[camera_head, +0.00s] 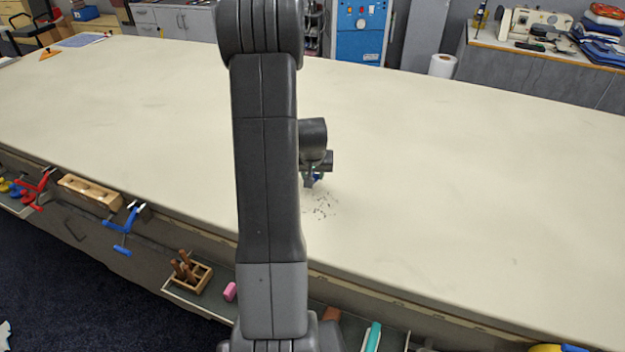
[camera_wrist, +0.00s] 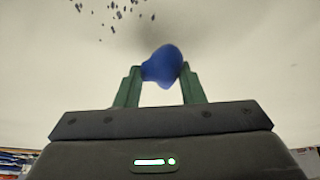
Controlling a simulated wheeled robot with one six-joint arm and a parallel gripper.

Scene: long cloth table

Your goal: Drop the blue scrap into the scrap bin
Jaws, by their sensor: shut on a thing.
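The blue scrap (camera_wrist: 162,66) shows in the wrist view as a rounded blue lump between the two green fingers. My gripper (camera_wrist: 160,82) is shut on it. In the head view my gripper (camera_head: 312,182) is low over the cloth table, just right of my arm, with a small bit of the blue scrap (camera_head: 317,176) showing. I cannot tell whether the scrap touches the table.
The long cream table (camera_head: 450,190) is mostly bare. Small dark bits (camera_head: 322,207) lie by my gripper. Tools and a wooden block (camera_head: 90,192) sit along the near edge, below the tabletop.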

